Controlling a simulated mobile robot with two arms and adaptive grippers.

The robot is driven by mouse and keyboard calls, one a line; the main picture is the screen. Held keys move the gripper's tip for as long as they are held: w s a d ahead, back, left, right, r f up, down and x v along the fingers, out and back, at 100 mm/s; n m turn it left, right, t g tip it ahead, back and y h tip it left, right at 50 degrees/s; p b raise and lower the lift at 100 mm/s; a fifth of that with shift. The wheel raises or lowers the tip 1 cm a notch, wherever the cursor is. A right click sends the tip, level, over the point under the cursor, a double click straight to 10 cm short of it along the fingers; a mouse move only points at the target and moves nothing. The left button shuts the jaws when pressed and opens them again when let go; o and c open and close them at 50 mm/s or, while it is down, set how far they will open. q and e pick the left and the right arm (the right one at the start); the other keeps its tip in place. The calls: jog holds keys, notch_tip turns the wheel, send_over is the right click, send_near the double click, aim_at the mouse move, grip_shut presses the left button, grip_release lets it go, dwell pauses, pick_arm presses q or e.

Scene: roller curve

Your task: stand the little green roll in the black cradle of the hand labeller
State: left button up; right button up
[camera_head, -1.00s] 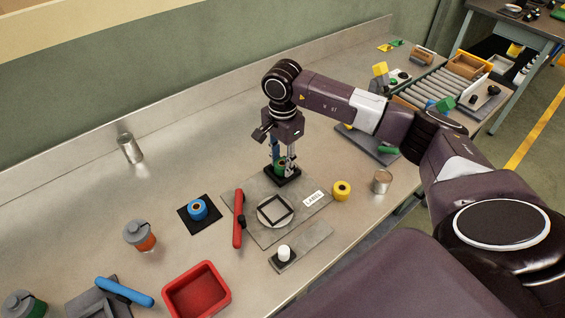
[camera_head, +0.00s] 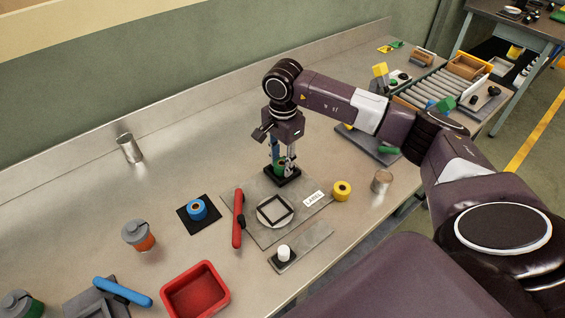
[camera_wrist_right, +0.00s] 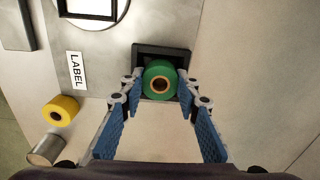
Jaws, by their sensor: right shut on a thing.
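The little green roll (camera_wrist_right: 160,82) is between the fingertips of my right gripper (camera_wrist_right: 160,86) in the wrist view, with its brown core facing the camera. My right gripper (camera_head: 281,164) is shut on it, pointing down over the black cradle (camera_head: 291,181) in the head view. The cradle (camera_wrist_right: 148,52) shows behind and around the roll in the wrist view. The roll (camera_head: 280,169) looks upright at the cradle; whether its base rests fully inside is hidden by fingers and roll. The cradle is at the back of the labeller's grey plate (camera_head: 262,188). My left gripper is not in view.
A red handle (camera_head: 238,222) and a white disc with a black frame (camera_head: 275,212) are in front. A yellow roll (camera_head: 342,191) and a metal can (camera_head: 382,181) stand right. A blue roll (camera_head: 197,209) sits on a black mat at left.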

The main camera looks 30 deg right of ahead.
jog(key=shift+s+a+f, duration=0.15)
jog(key=shift+s+f, duration=0.4)
jog(key=shift+f, duration=0.3)
jog(key=o, duration=1.1)
jog(key=shift+c, duration=0.2)
jog(key=shift+o, duration=0.6)
jog(key=shift+w+f+g, duration=0.15)
jog(key=shift+w+g, duration=0.15)
jog(key=o, duration=0.7)
jog(key=shift+w+r, duration=0.1)
jog(key=shift+r, duration=0.15)
jog(key=shift+o, duration=0.2)
jog(key=shift+d+r, duration=0.1)
jog(key=shift+d, duration=0.1)
